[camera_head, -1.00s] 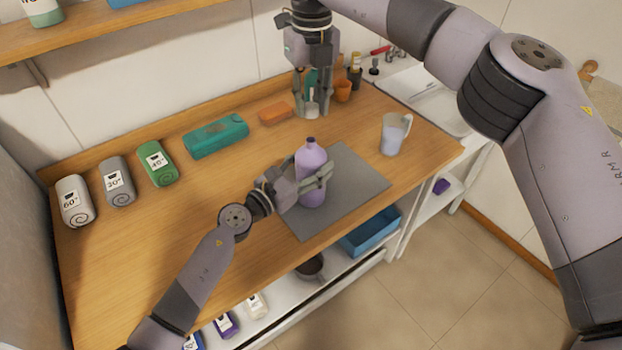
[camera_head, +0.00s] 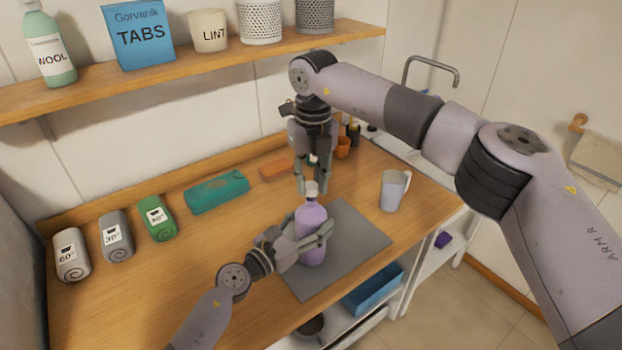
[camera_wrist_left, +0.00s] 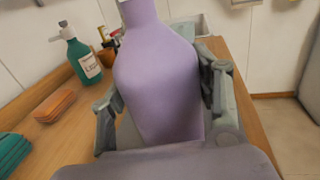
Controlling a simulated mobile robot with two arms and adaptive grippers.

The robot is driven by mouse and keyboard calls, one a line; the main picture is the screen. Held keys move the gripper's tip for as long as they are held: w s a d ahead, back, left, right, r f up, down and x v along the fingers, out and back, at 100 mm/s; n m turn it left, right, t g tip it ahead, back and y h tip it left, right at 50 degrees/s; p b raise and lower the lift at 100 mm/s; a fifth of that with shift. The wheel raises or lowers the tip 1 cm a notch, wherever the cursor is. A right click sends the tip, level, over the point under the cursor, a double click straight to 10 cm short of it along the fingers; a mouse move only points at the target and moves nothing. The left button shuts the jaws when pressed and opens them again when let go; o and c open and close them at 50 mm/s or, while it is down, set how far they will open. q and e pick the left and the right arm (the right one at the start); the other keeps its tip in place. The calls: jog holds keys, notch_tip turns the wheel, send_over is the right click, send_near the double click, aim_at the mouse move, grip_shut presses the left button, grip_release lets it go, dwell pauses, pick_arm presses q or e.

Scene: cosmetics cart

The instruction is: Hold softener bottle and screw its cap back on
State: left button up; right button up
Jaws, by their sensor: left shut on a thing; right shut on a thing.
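The purple softener bottle (camera_head: 312,222) stands upright on the grey mat (camera_head: 352,232). My left gripper (camera_head: 308,243) is shut around its body from the left. In the left wrist view the bottle (camera_wrist_left: 158,85) sits between the two fingers of my left gripper (camera_wrist_left: 162,105), and its top is cut off. My right gripper (camera_head: 313,188) points straight down over the bottle, shut on the pale cap (camera_head: 312,186). The cap is at the bottle's neck, in line with it. Whether it is seated or threaded cannot be told.
A white mug (camera_head: 392,190) stands right of the mat. A teal pack (camera_head: 217,192), an orange stack (camera_head: 277,170) and rolled towels (camera_head: 116,238) lie along the back and left. A wooden shelf (camera_head: 200,76) hangs above. The green pump bottle (camera_wrist_left: 80,58) stands behind.

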jog(key=shift+f, duration=0.9)
jog(key=shift+f, duration=0.55)
jog(key=m, duration=0.6)
jog(key=shift+m, duration=0.4)
jog(key=m, duration=0.5)
jog(key=shift+m, duration=0.3)
jog(key=m, duration=0.3)
jog(key=shift+m+t, duration=0.3)
jog(key=m, duration=1.1)
jog(key=shift+h, duration=0.3)
